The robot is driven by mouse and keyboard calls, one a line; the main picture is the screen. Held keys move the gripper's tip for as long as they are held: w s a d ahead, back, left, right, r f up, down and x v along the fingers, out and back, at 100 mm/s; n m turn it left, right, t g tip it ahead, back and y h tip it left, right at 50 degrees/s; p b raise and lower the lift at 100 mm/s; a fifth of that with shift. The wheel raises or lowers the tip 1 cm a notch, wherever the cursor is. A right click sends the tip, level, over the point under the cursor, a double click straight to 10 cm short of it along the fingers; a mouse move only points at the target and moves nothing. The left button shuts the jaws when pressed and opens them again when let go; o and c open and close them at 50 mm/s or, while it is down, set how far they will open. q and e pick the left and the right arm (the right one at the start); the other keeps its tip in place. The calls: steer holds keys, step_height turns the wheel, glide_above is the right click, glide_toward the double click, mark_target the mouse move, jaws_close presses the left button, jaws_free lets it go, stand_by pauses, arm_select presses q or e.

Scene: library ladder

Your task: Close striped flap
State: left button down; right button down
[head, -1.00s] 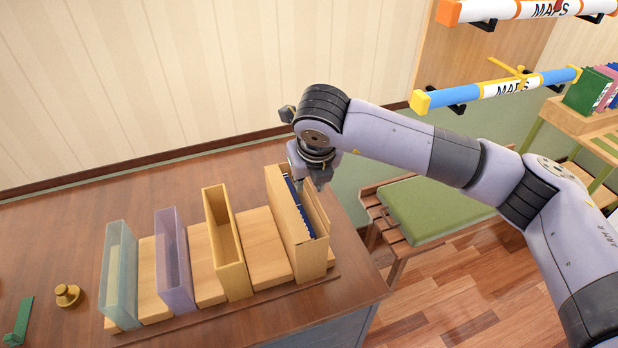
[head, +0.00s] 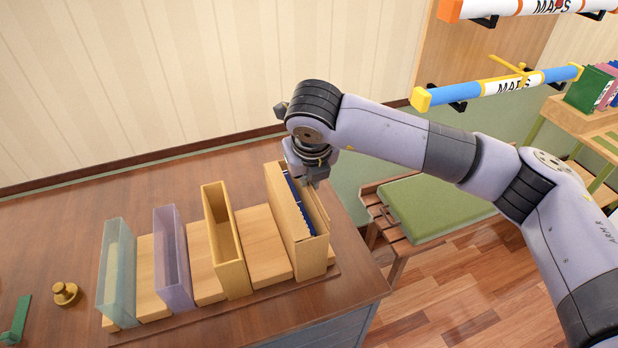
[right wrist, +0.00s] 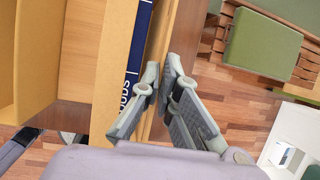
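The tan box (head: 288,230) at the right end of the row on the desk holds dark blue contents (head: 299,205). Its top is open. A thin wooden panel (head: 318,208) stands along its right side, probably the flap; I cannot make out stripes. My right gripper (head: 313,182) is over the far right part of this box. In the right wrist view the right gripper (right wrist: 162,72) has its fingertips close together at the thin panel (right wrist: 187,32), beside the blue item (right wrist: 136,55); contact is unclear. My left gripper is not in view.
A yellow box (head: 226,240), a purple box (head: 173,260) and a teal box (head: 117,272) stand to the left. A brass knob-like object (head: 65,293) lies farther left. A bench with a green cushion (head: 430,210) stands right of the desk.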

steer(key=h+b, duration=0.1)
steer(key=b, duration=0.2)
steer(key=a+t+h+b, duration=0.1)
steer(key=b, duration=0.2)
steer(key=f+n+h+b, duration=0.1)
steer(key=h+b, duration=0.1)
steer(key=b, duration=0.1)
steer(key=shift+s+a+t, duration=0.3)
steer(key=shift+a, duration=0.1)
steer(key=shift+s+a+t+h+b, duration=0.1)
steer(key=shift+a+t+h+b, duration=0.25)
steer(key=shift+h+b, duration=0.5)
steer(key=shift+d, duration=0.1)
steer(key=c, duration=1.8)
jaws_free()
steer(key=shift+c, duration=0.2)
steer(key=shift+r, duration=0.1)
steer(key=v, duration=1.2)
steer(key=shift+c, duration=0.2)
